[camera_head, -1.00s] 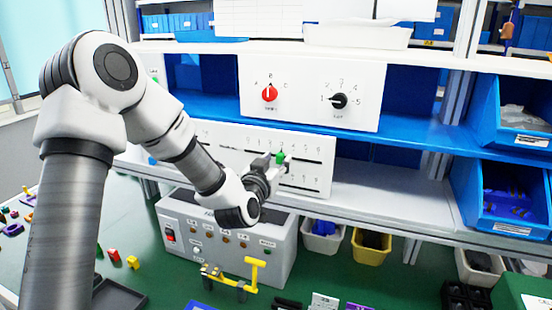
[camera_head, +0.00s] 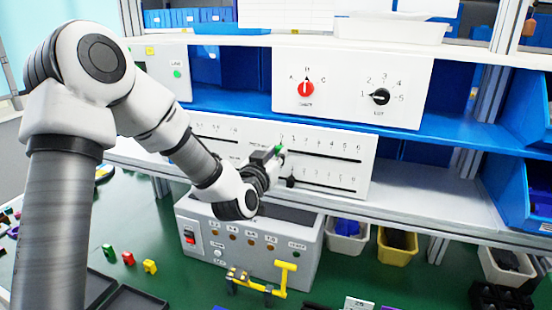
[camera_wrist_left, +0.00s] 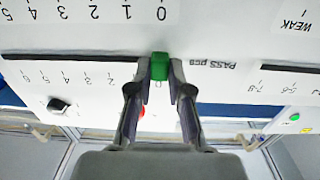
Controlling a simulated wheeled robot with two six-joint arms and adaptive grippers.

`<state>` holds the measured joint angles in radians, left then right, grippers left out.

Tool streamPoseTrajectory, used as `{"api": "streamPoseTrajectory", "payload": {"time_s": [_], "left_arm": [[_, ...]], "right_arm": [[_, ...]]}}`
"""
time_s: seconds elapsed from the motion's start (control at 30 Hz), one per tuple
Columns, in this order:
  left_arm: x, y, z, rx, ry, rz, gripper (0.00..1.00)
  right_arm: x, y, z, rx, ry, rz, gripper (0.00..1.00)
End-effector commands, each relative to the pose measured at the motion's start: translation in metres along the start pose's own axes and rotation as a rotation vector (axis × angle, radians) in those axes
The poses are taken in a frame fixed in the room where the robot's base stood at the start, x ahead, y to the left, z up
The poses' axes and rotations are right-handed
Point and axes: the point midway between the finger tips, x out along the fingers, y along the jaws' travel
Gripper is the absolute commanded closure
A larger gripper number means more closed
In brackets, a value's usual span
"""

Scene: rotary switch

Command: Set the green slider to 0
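The green slider (camera_head: 281,150) is on the upper slot of the white slider panel (camera_head: 355,142), at the left end of its number scale. In the left wrist view, which is upside down, the green slider (camera_wrist_left: 159,66) lines up with the 0 printed just below it. My left gripper (camera_wrist_left: 160,72) has one finger on each side of the slider and appears shut on it. In the head view the left gripper (camera_head: 277,153) reaches the panel from the left and partly hides the slider. My right gripper is not in view.
A black slider (camera_head: 291,181) is on the lower slot, close to my gripper. Above are a red knob (camera_head: 306,89) and a black knob (camera_head: 380,97). A grey control box (camera_head: 250,240) and a yellow handle (camera_head: 285,267) are below. Blue bins (camera_head: 530,140) are at right.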

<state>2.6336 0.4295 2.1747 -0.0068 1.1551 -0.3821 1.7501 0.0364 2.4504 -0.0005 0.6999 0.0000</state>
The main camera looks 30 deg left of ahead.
Motion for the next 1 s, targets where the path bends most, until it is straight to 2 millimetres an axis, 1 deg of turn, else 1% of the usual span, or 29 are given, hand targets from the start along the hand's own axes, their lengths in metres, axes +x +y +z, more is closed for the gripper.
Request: {"api": "streamPoseTrajectory", "payload": {"time_s": [0.03, 0.3, 0.33, 0.37, 0.4, 0.67, 0.73, 0.87, 1.0], "left_arm": [[0.001, -0.007, 0.002, -0.013, -0.002, -0.026, 1.0], [0.001, -0.007, 0.001, -0.014, -0.002, -0.026, 1.0], [0.001, -0.007, 0.001, -0.014, -0.001, -0.026, 0.75], [0.001, -0.007, 0.001, -0.014, -0.002, -0.026, 0.65], [0.001, -0.007, 0.001, -0.014, -0.002, -0.025, 0.56], [0.0, -0.006, 0.002, -0.013, -0.003, -0.023, 0.56], [-0.003, -0.006, 0.002, -0.014, -0.004, -0.023, 0.56], [-0.022, -0.007, 0.002, -0.016, -0.005, -0.023, 0.56], [-0.052, -0.008, 0.002, -0.017, -0.004, -0.024, 0.56]], "right_arm": [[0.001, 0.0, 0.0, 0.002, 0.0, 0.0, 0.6], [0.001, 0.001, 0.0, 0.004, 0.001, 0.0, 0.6], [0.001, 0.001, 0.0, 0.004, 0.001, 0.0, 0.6], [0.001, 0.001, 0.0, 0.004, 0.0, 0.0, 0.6], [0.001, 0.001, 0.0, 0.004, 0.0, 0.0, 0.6], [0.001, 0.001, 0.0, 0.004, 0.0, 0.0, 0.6], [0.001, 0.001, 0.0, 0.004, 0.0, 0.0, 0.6], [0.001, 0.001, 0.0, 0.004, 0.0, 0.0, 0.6], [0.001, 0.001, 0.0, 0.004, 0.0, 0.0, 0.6]]}}
